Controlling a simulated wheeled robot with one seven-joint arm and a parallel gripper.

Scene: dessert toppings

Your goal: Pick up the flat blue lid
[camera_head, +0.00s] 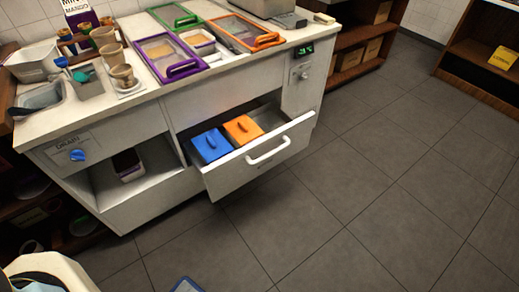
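A flat blue-edged piece (186,286) lies on the floor at the bottom edge of the picture. Only its far corner shows; the rest is cut off. It looks like the framed flat lids on the counter, in green (175,17), purple (170,60) and orange (246,35). A blue container top with a raised handle (211,144) sits in the open drawer, beside an orange one (243,129). My gripper is not in view, so I cannot tell its state.
The open drawer (269,150) juts out from the white counter (125,113) over the floor. Cups (112,55) and a tub (34,62) stand at the counter's left end. Dark shelves (480,55) are at the right. The grey tiled floor (370,200) is clear at centre and right.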

